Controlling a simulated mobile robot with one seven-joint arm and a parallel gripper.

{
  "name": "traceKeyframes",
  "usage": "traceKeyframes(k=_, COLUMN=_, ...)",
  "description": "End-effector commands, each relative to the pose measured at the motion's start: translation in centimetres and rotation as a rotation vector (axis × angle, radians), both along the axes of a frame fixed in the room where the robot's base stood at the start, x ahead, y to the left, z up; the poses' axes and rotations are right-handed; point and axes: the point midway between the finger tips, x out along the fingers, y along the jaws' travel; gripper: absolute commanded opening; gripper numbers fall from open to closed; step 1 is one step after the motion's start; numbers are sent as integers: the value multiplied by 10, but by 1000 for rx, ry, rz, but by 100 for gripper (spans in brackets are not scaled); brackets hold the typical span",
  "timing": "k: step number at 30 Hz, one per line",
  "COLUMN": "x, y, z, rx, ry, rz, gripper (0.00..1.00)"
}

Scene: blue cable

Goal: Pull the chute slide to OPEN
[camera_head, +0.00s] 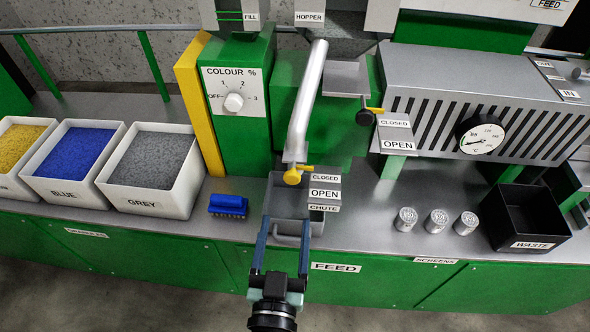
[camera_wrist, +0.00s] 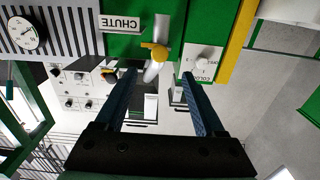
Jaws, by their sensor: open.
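The chute slide's yellow handle (camera_head: 293,176) sits at the lower end of the silver chute pipe (camera_head: 307,100), level with the CLOSED label (camera_head: 325,177). The OPEN label (camera_head: 325,193) is just below, nearer to me, above the CHUTE label (camera_head: 324,208). My gripper (camera_head: 286,222) is open and empty, its fingers pointing toward the handle from the front. In the wrist view the yellow handle (camera_wrist: 155,52) shows beyond and between the fingertips of my gripper (camera_wrist: 158,78), with no visible contact.
A grey bin (camera_head: 288,228) stands under the chute, around my fingers in the picture. A blue brush (camera_head: 228,205) lies to its left, by the grey-filled box (camera_head: 150,196). Several metal weights (camera_head: 437,222) and a black waste bin (camera_head: 527,215) are to the right.

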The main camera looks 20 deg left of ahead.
Motion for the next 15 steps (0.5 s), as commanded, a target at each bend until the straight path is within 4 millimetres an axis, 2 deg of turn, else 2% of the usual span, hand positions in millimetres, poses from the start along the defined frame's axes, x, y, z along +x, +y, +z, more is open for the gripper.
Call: traceKeyframes(k=15, x=85, y=24, z=1, rx=0, ry=-3, rz=-1, gripper=71)
